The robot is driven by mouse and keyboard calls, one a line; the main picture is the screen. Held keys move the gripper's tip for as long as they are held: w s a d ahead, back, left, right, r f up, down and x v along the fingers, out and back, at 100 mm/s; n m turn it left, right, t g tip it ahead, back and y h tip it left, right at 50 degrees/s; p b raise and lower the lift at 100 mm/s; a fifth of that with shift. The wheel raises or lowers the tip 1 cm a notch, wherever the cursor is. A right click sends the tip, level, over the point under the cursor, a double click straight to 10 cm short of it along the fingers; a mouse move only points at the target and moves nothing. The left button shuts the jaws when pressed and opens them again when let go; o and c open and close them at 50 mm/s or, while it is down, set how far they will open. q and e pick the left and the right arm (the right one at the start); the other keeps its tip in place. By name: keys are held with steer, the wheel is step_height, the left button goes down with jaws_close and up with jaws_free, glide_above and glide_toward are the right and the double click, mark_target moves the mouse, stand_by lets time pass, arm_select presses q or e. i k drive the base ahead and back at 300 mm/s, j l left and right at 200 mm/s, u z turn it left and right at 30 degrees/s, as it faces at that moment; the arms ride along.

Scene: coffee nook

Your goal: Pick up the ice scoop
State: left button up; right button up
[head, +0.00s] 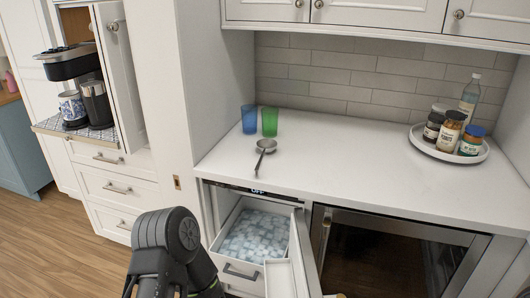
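The ice scoop (266,146) is a grey metal scoop with a round bowl. It lies on the white counter (330,155), with its handle pointing toward the front edge. No gripper touches it. A black link of my own arm shows at the bottom left of the head view, in front of the cabinets and well below the scoop. Neither gripper can be made out in this view.
A blue cup (249,119) and a green cup (270,122) stand behind the scoop. Below it, an open ice drawer (254,237) holds ice cubes, with an open door beside it. A round tray (421,147) with jars and a bottle stands at right. The counter middle is clear.

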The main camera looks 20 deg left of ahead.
mark_target(267, 146)
steer(key=i+j+z, duration=0.2)
steer(key=j+z, duration=0.3)
steer(key=j, duration=0.3)
steer(key=j+z, duration=0.5)
steer(key=j, duration=0.3)
steer(key=j+z, duration=0.2)
steer(key=j, duration=0.15)
steer(key=k+j+z, duration=0.2)
steer(key=j, duration=0.15)
steer(key=k+j+z, duration=0.1)
steer(key=j+z, duration=0.15)
steer(key=k+j+z, duration=0.2)
steer(key=j, duration=0.2)
steer(key=i, duration=0.05)
